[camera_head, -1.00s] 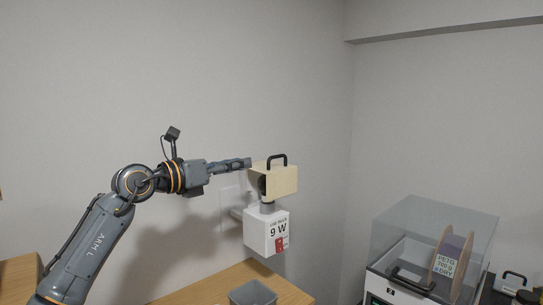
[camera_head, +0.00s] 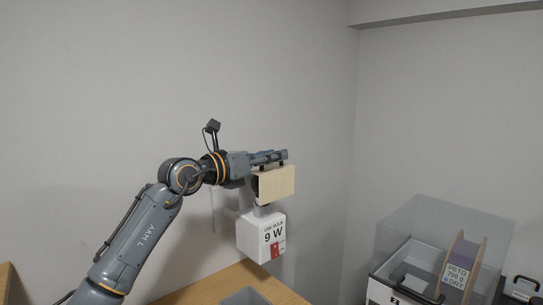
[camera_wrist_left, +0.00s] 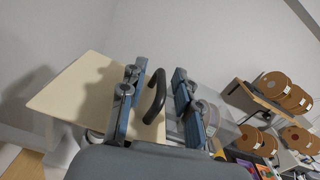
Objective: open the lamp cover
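The lamp cover (camera_head: 277,187) is a cream box on the wall lamp, above a white block (camera_head: 250,240) marked "9 W". Its cream top (camera_wrist_left: 75,95) and black arched handle (camera_wrist_left: 155,97) show in the left wrist view. My left gripper (camera_head: 284,157) is at the top of the cover, coming in from the left. In the left wrist view the left gripper (camera_wrist_left: 157,85) is open, with one finger on each side of the handle and gaps visible. In the head view the gripper hides most of the handle. My right gripper is in neither view.
The wall stands close behind the lamp. A wooden table (camera_head: 215,286) with a grey bin (camera_head: 245,297) is below. Shelves with several brown spools (camera_wrist_left: 275,85) show in the wrist view.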

